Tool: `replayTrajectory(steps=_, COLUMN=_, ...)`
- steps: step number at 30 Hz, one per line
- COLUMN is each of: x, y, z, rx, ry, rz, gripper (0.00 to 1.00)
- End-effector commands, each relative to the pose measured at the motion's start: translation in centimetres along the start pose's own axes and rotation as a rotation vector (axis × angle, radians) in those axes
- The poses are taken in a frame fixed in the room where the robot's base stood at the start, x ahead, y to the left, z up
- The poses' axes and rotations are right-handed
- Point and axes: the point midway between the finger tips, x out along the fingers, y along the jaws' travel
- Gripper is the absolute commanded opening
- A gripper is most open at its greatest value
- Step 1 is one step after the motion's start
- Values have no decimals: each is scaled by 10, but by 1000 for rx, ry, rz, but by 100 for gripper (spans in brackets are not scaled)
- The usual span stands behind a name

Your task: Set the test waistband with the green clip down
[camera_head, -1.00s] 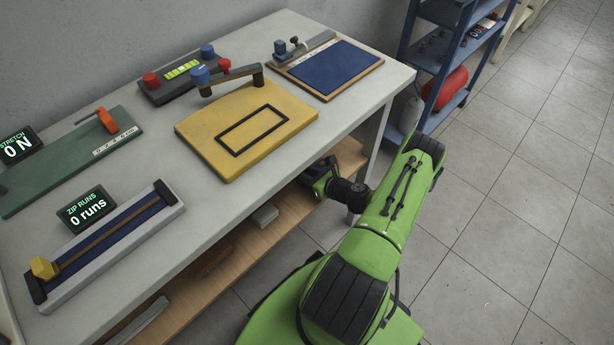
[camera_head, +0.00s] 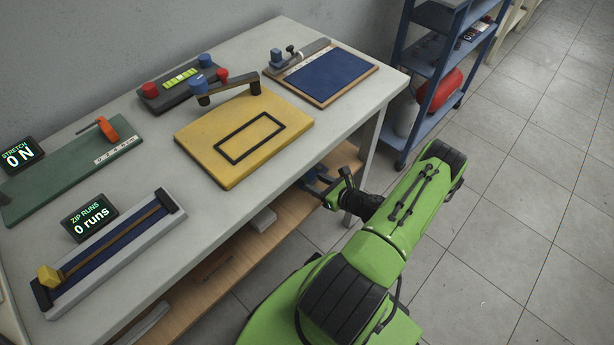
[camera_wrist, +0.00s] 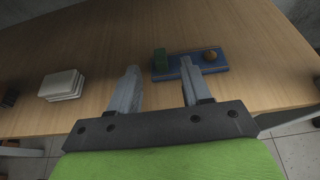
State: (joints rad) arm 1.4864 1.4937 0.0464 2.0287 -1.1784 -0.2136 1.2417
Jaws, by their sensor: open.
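A blue strip (camera_wrist: 215,70), which looks like the test waistband, lies flat on the wooden lower shelf in the wrist view. A green clip (camera_wrist: 160,62) stands on its left end and a small tan round piece (camera_wrist: 210,55) on its right. My gripper (camera_wrist: 161,72) is open and empty, its two grey fingers pointing toward the strip. The right finger overlaps the strip in the picture; I cannot tell whether they touch. In the head view my gripper (camera_head: 322,180) is at the shelf, below the tabletop edge, and the strip is not clear there.
A white stack (camera_wrist: 62,84) lies on the shelf left of my gripper. Above, the table (camera_head: 235,205) holds a yellow board (camera_head: 205,150), a blue pad (camera_head: 325,75), a zip rig (camera_head: 110,255) and a green stretch rig (camera_head: 70,175). A blue rack (camera_head: 430,65) stands to the right.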

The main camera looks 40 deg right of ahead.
Motion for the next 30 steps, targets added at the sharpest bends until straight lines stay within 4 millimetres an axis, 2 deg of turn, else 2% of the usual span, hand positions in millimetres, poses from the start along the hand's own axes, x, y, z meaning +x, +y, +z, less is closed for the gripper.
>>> replayTrajectory(steps=1, x=-16, y=-1, z=3, rx=4, ry=2, rz=-4, gripper=48)
replayTrajectory(steps=3, x=-32, y=-1, z=3, rx=4, ry=0, rz=-4, gripper=48)
replayTrajectory(steps=9, x=-57, y=0, z=1, rx=1, ry=0, rz=1, gripper=48)
replayTrajectory(steps=30, x=-58, y=0, z=0, rx=0, ry=0, rz=1, gripper=48)
